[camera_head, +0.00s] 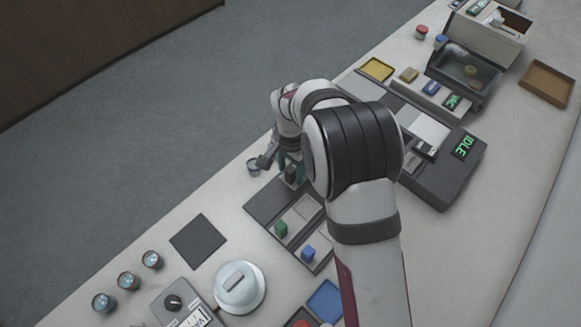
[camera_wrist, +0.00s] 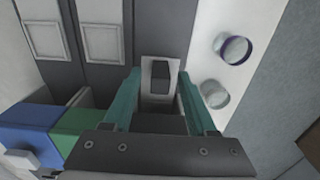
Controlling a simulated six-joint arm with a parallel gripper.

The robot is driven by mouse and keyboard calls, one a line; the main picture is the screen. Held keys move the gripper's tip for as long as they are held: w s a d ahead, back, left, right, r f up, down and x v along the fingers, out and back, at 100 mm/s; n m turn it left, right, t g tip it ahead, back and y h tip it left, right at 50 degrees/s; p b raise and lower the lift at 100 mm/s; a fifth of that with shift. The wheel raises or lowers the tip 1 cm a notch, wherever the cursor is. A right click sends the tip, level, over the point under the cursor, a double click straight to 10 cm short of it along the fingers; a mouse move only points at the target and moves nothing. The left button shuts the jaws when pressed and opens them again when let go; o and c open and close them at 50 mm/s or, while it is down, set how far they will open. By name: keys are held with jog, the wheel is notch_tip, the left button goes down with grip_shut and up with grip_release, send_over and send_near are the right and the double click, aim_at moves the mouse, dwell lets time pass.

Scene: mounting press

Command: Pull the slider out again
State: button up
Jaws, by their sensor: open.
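My gripper (camera_head: 290,166) is open over the left end of the dark panel (camera_head: 262,203). In the wrist view its two teal fingers (camera_wrist: 160,88) stand apart, with a dark upright block (camera_wrist: 160,76) in line between them. This block stands on a small pale plate and looks like the slider's grip, though no label shows. I cannot tell whether the fingertips touch it. The same dark block (camera_head: 291,173) shows in the head view beside the fingers. My arm covers part of the panel there. How far the slider is in or out cannot be told.
A green block (camera_head: 281,229) and a blue block (camera_head: 308,252) stand on the panel near the gripper. A round glass jar (camera_head: 253,165) is close on its left. A grey unit with an IDLE display (camera_head: 464,147) stands to the right. The floor lies beyond the table edge.

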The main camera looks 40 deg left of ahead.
grip_shut()
dwell(1.4)
